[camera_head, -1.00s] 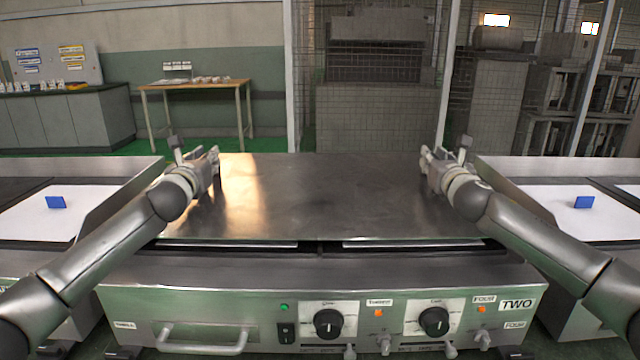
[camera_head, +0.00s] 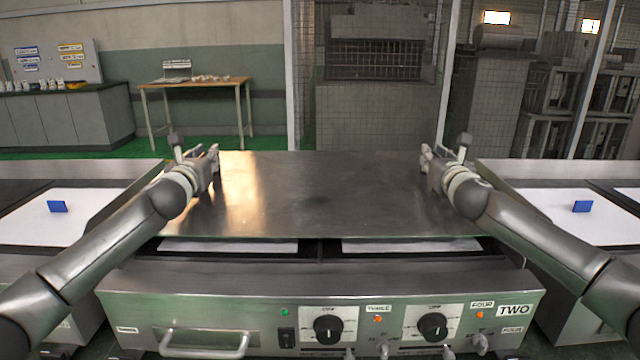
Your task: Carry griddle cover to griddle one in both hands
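The griddle cover (camera_head: 320,195) is a wide, flat metal sheet, level, in the middle of the head view. It is above the griddle labelled TWO (camera_head: 200,272), with a dark gap and white sheets showing under its front edge. My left gripper (camera_head: 214,160) is at the cover's left edge and appears shut on it. My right gripper (camera_head: 427,161) is at the right edge and appears shut on it. The fingertips are small, so their exact contact is hard to see. No label reading ONE is visible.
More griddles flank this one, each with a white sheet and a small blue marker: one at left (camera_head: 57,207), one at right (camera_head: 583,207). Griddle TWO has knobs (camera_head: 328,328) and a front handle (camera_head: 205,343). A wooden table (camera_head: 195,86) and mesh fence stand behind.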

